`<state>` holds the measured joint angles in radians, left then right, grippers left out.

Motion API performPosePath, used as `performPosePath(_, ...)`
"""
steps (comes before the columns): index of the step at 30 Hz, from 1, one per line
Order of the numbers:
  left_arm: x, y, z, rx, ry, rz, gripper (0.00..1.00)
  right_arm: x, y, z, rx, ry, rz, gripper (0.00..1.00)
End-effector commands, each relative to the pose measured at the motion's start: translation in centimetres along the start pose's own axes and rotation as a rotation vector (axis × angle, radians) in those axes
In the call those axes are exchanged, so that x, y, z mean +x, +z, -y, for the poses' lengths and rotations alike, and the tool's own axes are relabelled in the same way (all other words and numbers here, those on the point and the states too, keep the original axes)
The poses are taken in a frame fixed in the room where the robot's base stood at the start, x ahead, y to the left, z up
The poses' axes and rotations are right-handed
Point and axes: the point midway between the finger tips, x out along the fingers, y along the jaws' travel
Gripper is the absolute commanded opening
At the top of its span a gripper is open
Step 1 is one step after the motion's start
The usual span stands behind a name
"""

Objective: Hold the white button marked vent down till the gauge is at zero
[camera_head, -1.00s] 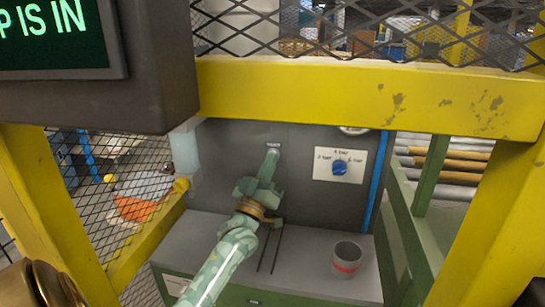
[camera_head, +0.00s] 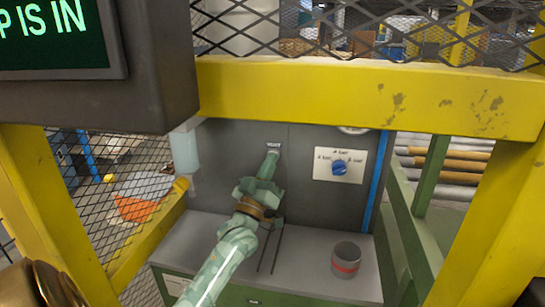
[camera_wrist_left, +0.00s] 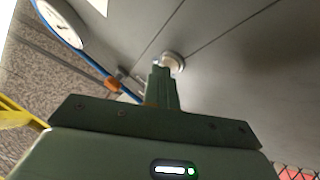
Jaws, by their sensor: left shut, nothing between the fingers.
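My left gripper (camera_head: 271,155) is shut and empty, its fingertips up at the grey panel just under the small label (camera_head: 274,145), whose letters are blurred. The head view hides the button behind the fingers. In the left wrist view a round white button (camera_wrist_left: 174,61) shows on the panel, and the fingertips (camera_wrist_left: 160,70) overlap its left side. I cannot tell whether they press it. The gauge (camera_wrist_left: 60,22) is a white dial at the upper left there; its needle is too small to read. In the head view only its lower rim (camera_head: 353,130) shows. My right gripper is not in view.
A blue knob (camera_head: 340,168) on a white plate sits right of the gripper. A grey cup with a red band (camera_head: 346,260) stands on the bench (camera_head: 300,268). A yellow frame beam (camera_head: 360,95) crosses in front, with yellow posts and mesh at the sides.

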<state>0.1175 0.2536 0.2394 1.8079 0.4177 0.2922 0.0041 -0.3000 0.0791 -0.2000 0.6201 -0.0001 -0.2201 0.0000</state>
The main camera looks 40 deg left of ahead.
Motion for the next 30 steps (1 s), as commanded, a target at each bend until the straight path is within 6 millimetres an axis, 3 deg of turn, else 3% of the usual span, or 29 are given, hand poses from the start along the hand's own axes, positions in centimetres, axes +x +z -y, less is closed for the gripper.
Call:
performPosePath(23,-1.3,-0.7,-0.7,0.000,0.000,0.000,0.00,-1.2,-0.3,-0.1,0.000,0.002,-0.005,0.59)
performPosePath(30,-2.8,-1.7,-1.6,-0.001,0.000,0.001,0.00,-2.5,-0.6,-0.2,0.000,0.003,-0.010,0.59)
